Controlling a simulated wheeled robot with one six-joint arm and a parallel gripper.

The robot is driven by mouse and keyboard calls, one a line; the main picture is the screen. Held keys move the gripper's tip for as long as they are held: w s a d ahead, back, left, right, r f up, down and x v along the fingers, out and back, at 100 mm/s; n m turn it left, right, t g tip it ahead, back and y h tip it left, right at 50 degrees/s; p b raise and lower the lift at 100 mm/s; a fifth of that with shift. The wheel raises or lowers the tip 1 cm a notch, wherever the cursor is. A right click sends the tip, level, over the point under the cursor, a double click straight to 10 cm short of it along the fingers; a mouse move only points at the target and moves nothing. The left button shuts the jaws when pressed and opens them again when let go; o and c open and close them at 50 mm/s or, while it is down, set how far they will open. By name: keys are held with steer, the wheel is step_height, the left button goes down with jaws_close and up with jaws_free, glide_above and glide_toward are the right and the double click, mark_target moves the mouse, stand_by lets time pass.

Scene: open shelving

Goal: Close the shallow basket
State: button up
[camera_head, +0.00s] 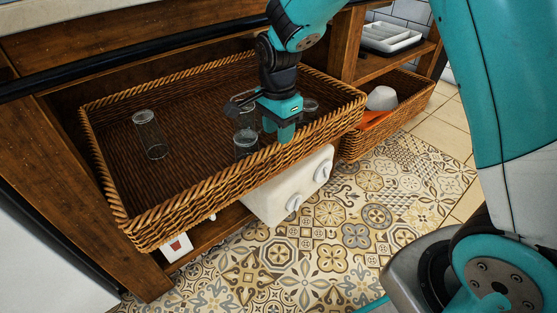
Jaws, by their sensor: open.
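The shallow basket (190,217) is a wide, low wicker tray, pulled well out from the wooden shelving so it juts over the floor. A clear glass (150,135) stands or leans at its left, and several more glasses (246,143) are grouped at its right. My gripper (284,134) is over the right part of the basket, near the front rim and beside those glasses. It points downward and is open. It hides part of the glasses and of the basket's inside. I cannot tell whether its fingertips touch the rim.
Below the basket, a white appliance with knobs (290,190) sits on the lower shelf. A smaller wicker basket (385,128) at the right holds a bowl (381,98) and something orange. A white tray (388,36) rests above it. The patterned floor (330,250) in front is clear.

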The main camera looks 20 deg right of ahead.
mark_target(278, 153)
step_height(278, 153, down, 8)
steer(key=b, duration=0.2)
steer(key=shift+r+b, duration=0.25)
steer(key=shift+b, duration=0.05)
steer(key=shift+r, duration=0.1)
jaws_close()
